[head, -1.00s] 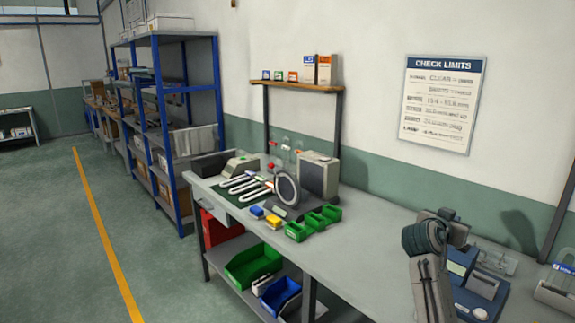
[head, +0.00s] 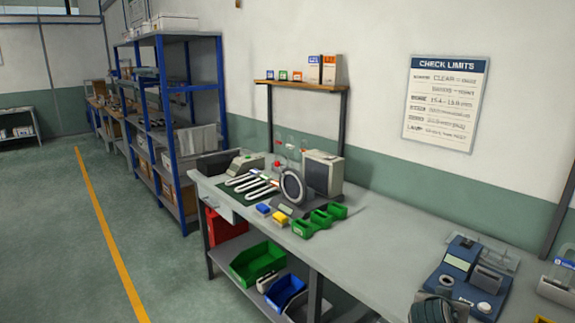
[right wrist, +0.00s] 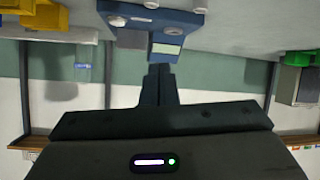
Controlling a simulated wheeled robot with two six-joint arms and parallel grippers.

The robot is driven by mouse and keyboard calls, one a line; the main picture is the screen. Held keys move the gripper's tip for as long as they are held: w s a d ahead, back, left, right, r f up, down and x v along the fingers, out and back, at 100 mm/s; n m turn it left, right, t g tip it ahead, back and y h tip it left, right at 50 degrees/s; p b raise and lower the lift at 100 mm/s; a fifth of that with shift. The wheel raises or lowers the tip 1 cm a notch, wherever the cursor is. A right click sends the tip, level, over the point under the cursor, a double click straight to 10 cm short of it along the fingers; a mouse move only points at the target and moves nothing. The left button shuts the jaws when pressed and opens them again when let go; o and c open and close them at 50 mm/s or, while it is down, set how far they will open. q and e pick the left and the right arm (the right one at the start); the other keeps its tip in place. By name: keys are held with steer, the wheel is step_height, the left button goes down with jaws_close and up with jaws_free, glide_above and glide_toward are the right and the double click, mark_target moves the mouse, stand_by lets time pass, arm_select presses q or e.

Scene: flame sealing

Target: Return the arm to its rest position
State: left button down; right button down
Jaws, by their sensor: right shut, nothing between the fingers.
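My right gripper (right wrist: 160,72) shows in the right wrist view with its dark fingers together and nothing between them. A blue device (right wrist: 165,24) with a pale display lies beyond the fingertips, apart from them as far as I can tell. In the head view the same blue device (head: 470,272) stands on the grey bench (head: 385,235) at the lower right. A dark part of my arm shows at the bottom edge in front of it; the right gripper cannot be made out there. My left gripper is in neither view.
Green bins (head: 320,220), a round ring-shaped device (head: 292,187) and a grey box (head: 322,174) stand at the bench's far end. A small shelf (head: 305,86) is above them. A clear-sided item (head: 557,285) is at the right edge. The bench middle is free.

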steer(key=s+a+f+n+g+y, duration=0.1)
steer(key=s+a+f+n+y, duration=0.1)
steer(key=s+f, duration=0.5)
steer(key=s+a+f+n+g+y, duration=0.1)
steer(key=s+a+f+n+y, duration=0.3)
steer(key=s, duration=0.6)
steer(key=s+a+f+n+g+y, duration=0.1)
steer(key=s+a+f+g, duration=0.15)
steer(key=s, duration=0.65)
steer(key=s+a+f+g, duration=0.1)
steer(key=s+a+f, duration=0.15)
steer(key=s, duration=0.75)
step_height(320, 180, down, 32)
steer(key=d+g+b, duration=0.1)
steer(key=d+b, duration=0.1)
steer(key=b, duration=0.3)
steer(key=s+f+b, duration=0.1)
steer(key=s+f, duration=0.4)
steer(key=f, duration=0.3)
steer(key=s+d+f+b, duration=0.1)
steer(key=s+f+b, duration=0.1)
steer(key=s+f, duration=0.3)
steer(key=s+f+g+b, duration=0.1)
steer(key=s+f, duration=0.5)
steer(key=f, duration=0.6)
steer(key=shift+d+f+y+b, duration=0.3)
steer(key=shift+d+b, duration=0.1)
steer(key=shift+b, duration=0.15)
steer(key=shift+s, duration=0.1)
